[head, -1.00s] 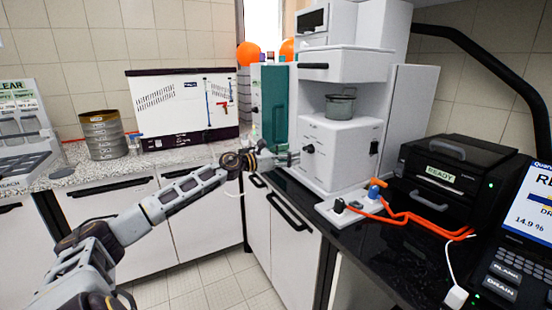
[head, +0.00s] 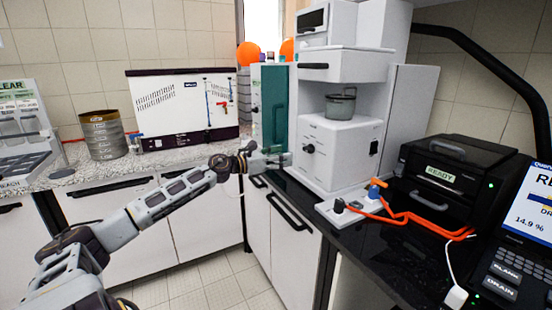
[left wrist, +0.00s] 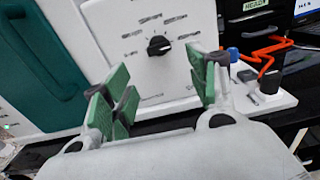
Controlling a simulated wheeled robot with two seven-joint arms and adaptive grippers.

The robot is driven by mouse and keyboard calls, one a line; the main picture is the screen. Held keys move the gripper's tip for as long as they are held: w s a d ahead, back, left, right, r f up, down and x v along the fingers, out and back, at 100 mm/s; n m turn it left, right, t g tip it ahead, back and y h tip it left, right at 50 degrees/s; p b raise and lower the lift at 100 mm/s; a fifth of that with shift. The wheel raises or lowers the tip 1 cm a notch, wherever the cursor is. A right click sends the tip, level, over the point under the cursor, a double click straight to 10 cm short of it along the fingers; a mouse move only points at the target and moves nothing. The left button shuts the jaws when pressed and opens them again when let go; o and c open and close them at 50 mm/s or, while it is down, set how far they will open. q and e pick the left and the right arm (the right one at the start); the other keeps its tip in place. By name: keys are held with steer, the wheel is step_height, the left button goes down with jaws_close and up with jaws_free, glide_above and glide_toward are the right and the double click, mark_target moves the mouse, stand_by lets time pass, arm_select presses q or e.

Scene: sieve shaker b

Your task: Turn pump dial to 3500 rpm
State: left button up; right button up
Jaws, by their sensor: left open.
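A black dial (head: 308,149) sits on the front of a white machine (head: 345,150). In the left wrist view the dial (left wrist: 159,46) has a light pointer mark and printed labels around it, too blurred to read. My left gripper (head: 284,160) is left of and slightly below the dial in the head view. In the left wrist view its green-padded fingers (left wrist: 164,84) are spread apart with nothing between them. The dial appears beyond the fingertips, between them and apart from them. My right gripper is not in view.
A white block with black and blue-orange knobs (head: 350,208) and orange tubing (head: 425,220) lies right of the machine. A black unit reading READY (head: 450,180) stands further right. A teal-fronted unit (head: 272,108) adjoins the machine's left. Brass-topped sieves (head: 103,135) stand on the left counter.

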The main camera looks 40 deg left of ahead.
arm_select(q)
steer(key=shift+v, duration=0.8)
steer(key=shift+s+a, duration=0.1)
steer(key=shift+s, duration=0.05)
stand_by(0.5)
